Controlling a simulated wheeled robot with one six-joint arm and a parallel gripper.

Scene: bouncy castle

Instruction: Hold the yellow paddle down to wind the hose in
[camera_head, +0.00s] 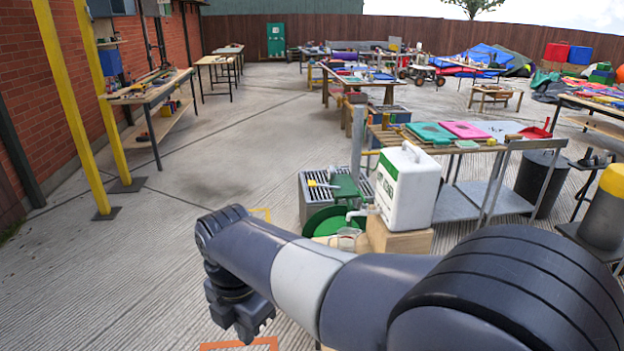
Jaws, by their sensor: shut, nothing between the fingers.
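My gripper (243,328) hangs at the end of my arm at the lower left, pointing down over the concrete. It is shut and empty, and it touches nothing that I can see. A small yellow piece (313,184) lies on top of a grey slatted box (310,203) beyond my arm; it is too small to tell whether it is the paddle. A green round thing (316,221) stands low in front of that box, partly hidden by my arm. I cannot make out a hose for certain.
A white jerrycan (405,188) stands on a wooden block (398,238), right of the green round thing. Two yellow posts (72,110) stand at the left, before a workbench (150,95). A table with coloured mats (480,147) is at the right. The concrete at left is clear.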

